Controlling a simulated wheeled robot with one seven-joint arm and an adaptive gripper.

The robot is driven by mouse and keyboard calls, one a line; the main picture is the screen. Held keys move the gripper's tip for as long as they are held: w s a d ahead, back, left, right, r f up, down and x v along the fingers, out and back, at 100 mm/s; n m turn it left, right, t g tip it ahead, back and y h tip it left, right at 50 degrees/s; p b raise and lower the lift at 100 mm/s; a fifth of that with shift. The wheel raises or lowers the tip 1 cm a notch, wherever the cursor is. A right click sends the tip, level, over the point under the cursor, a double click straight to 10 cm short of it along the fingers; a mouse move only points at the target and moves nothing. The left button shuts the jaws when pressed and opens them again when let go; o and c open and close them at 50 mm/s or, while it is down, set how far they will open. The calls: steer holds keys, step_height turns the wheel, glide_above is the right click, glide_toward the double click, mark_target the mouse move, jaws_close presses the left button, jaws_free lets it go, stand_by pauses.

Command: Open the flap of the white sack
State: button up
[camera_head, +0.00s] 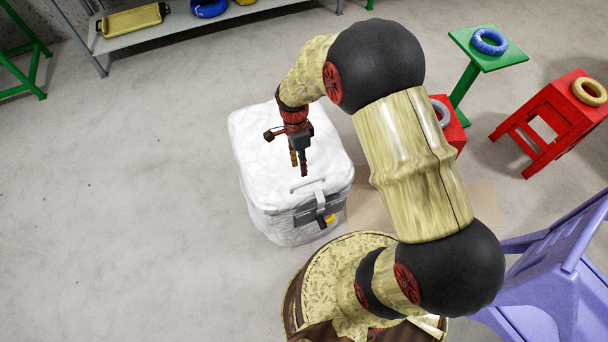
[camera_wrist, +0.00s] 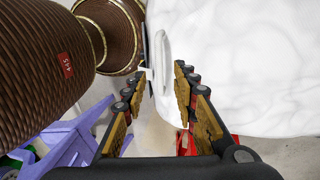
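The white sack (camera_head: 262,148) is boxy and stands on the floor in the middle of the head view. A white handle (camera_head: 308,184) lies on its top near the front edge. A dark latch (camera_head: 320,203) sits on its front side. My gripper (camera_head: 299,166) points down over the top, close behind the handle. In the wrist view the sack (camera_wrist: 240,60) fills the upper right. The handle (camera_wrist: 163,50) shows just beyond the gap between my fingertips (camera_wrist: 160,76). The fingers are apart with nothing between them. I cannot tell whether they touch the sack.
A purple chair (camera_head: 555,265) stands at the lower right. A red stool (camera_head: 560,115) and a green stand (camera_head: 487,48) hold rings at the upper right. A grey shelf (camera_head: 170,32) is at the back. The floor left of the sack is clear.

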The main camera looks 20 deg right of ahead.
steer(key=b, duration=0.3)
glide_above(303, 179)
steer(key=s+a, duration=0.1)
steer(key=s, duration=0.2)
step_height(303, 179, down, 8)
steer(key=shift+a+r, duration=0.15)
steer(key=shift+r, duration=0.1)
jaws_close()
stand_by(0.3)
